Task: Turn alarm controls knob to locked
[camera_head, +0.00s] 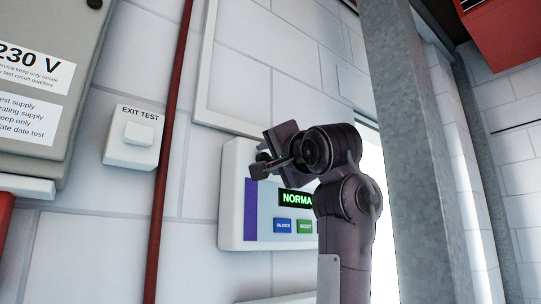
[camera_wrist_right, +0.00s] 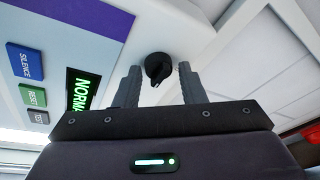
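The alarm controls panel (camera_head: 234,205) is a white wall box with a purple strip and a green display reading "NORMA", the rest covered by my right arm. Its black knob (camera_wrist_right: 158,68) shows in the right wrist view, on the white panel face beyond the purple area. My right gripper (camera_head: 265,157) is at the panel's top left in the head view. Its two fingers are apart, one on each side of the knob in the wrist view. I cannot tell whether they touch it. In the head view the gripper largely hides the knob. My left gripper is out of view.
Blue SILENCE (camera_wrist_right: 26,63) and green RESET (camera_wrist_right: 33,97) buttons sit on the panel. A red pipe (camera_head: 168,150) and a white EXIT TEST switch (camera_head: 133,138) are to the left. A grey steel post (camera_head: 420,150) stands right of my arm.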

